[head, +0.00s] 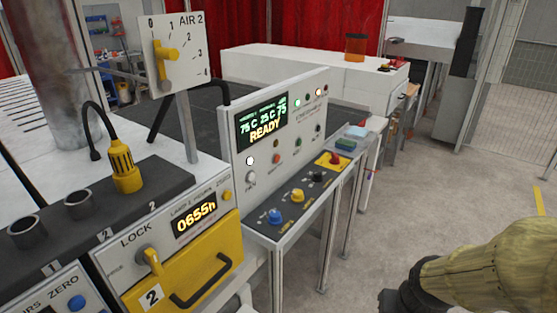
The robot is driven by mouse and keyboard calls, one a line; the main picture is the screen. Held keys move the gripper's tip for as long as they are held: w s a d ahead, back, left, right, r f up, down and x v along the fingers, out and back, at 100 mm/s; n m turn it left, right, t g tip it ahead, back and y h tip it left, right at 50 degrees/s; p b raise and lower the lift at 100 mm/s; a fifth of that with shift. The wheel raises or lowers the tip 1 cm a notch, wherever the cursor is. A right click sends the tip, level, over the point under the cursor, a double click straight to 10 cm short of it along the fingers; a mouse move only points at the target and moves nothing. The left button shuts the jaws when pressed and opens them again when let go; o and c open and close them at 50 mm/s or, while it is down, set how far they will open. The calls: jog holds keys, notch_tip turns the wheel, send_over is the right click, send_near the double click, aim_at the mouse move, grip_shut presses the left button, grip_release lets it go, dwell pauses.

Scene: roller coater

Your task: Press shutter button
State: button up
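A grey control panel (280,135) stands in the middle of the head view, with a lit display (262,125) reading READY. Labels are too small to read, so I cannot tell which is the shutter button. Part of my arm shows at lower right; no gripper fingers are visible.
A yellow-fronted LOCK unit (180,270) with a handle stands at lower left. A yellow plug (122,168) on a black cable sits above it. An AIR 2 dial plate (172,52) rises on a post. Grey floor (430,195) is open at right.

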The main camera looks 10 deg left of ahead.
grip_shut()
dwell(1.5)
